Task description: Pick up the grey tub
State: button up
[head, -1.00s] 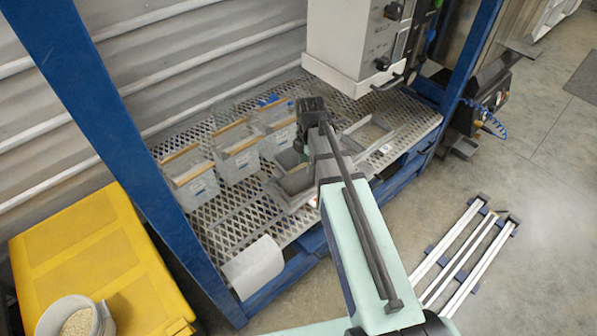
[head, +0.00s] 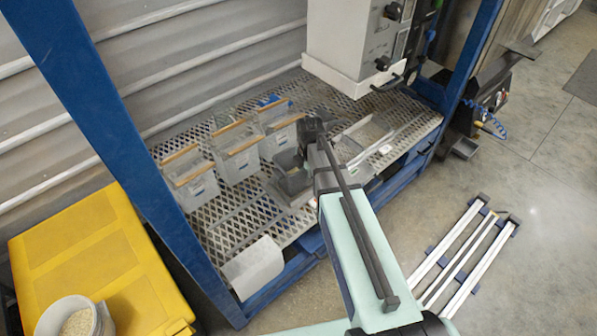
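A small dark grey tub (head: 294,184) is just left of my gripper in the head view, over the front part of the mesh shelf. My gripper (head: 308,150) points down at the tub's right side, close to its rim. My own wrist and arm hide the fingertips, so I cannot see whether they are open or shut, or whether they touch the tub. I cannot tell whether the tub rests on something or hangs clear.
Several clear bins, including one (head: 200,192) at the left, stand behind the tub on the mesh shelf (head: 226,219). A shallow tray (head: 345,138) lies right of my gripper, below a white machine (head: 345,45). A blue post (head: 110,130) rises at the left.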

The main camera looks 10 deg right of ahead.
grip_shut()
notch_tip(320, 180, up, 10)
jog(key=shift+r, duration=0.1)
dwell(0.5)
dwell(0.5)
